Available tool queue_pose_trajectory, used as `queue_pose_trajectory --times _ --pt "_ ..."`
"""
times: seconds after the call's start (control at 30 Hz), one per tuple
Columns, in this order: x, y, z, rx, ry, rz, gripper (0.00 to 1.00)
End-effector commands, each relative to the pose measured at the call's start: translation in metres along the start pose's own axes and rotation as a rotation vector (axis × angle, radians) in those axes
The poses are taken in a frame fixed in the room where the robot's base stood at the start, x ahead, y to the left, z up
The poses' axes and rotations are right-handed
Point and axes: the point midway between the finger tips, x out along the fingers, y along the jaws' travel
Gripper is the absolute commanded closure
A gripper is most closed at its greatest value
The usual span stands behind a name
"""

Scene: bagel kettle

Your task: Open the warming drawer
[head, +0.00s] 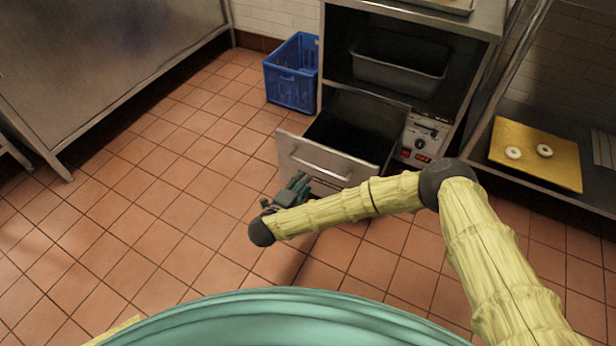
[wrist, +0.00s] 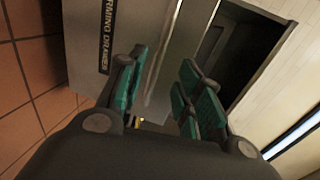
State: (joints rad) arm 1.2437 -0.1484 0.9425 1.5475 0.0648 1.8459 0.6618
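The warming drawer (head: 345,160) stands pulled out of the lower part of the steel cabinet, its dark inside showing. Its steel front carries a long bar handle (head: 318,170). In the wrist view the drawer front (wrist: 90,50) shows part of a dark label, and the shiny handle (wrist: 168,50) runs between my fingers' directions. My gripper (head: 299,183) is just in front of the drawer front, near the handle. Its green-padded fingers (wrist: 165,88) are apart in the wrist view. I cannot tell whether either finger touches the handle.
A control panel (head: 424,137) with red displays sits right of the drawer. A grey pan (head: 400,72) is on the shelf above. A blue crate (head: 291,78) stands left of the cabinet. A yellow board (head: 540,165) with two bagels lies at right. The tiled floor at left is clear.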

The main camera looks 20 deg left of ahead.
Motion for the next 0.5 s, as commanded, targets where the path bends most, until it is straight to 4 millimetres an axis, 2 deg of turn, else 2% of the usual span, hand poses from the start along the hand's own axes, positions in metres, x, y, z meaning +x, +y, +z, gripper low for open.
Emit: queue_pose_trajectory --times 0.2,0.5 --pt "-0.017 0.0 0.0 0.0 0.0 0.0 0.65" --pt "-0.019 0.0 0.0 0.0 0.001 0.0 0.65"
